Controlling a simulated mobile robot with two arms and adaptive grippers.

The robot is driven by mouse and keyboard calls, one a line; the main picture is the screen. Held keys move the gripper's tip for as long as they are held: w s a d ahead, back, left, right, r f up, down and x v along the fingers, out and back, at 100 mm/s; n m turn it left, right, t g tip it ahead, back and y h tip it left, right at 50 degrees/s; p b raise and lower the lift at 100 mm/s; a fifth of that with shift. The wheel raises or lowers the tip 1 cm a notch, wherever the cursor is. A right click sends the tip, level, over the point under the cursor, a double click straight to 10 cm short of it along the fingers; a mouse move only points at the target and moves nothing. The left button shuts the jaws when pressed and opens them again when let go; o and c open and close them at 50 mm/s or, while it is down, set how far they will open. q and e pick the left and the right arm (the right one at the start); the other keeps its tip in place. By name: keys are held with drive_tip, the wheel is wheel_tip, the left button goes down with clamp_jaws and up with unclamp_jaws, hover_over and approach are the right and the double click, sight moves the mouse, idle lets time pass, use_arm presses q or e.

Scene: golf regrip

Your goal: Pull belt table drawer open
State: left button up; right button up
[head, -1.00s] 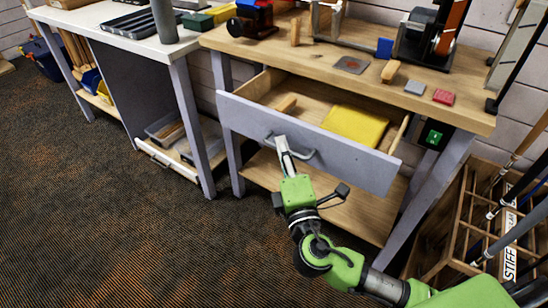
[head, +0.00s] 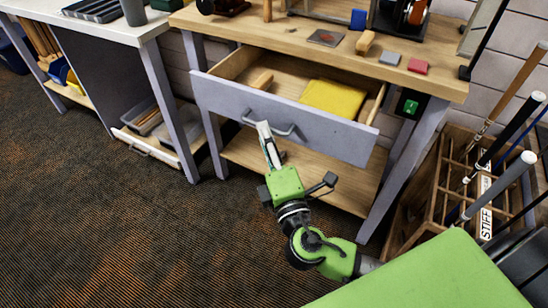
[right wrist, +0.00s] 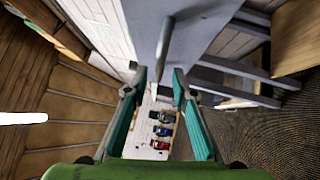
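The belt table's drawer (head: 330,133) has a grey front and stands pulled out, with its inside showing. Its grey bar handle (head: 287,133) is on the front; a grey bar that looks like this handle (right wrist: 164,48) also shows in the right wrist view. My right gripper (head: 264,126) is at the handle, its fingertips overlapping the bar in the head view. In the right wrist view its two fingers (right wrist: 159,72) are apart, with the bar just beyond the tips. I cannot tell whether they touch it. My left gripper is not in view.
A wooden club rack (head: 425,215) stands close on the right. A white-topped table (head: 85,30) stands at the left. The carpet (head: 110,225) in front is clear.

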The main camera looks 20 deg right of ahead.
drive_tip(key=s+f, duration=0.1)
drive_tip(key=s, duration=0.7)
drive_tip(key=shift+a, duration=0.45)
drive_tip(key=shift+f, duration=0.1)
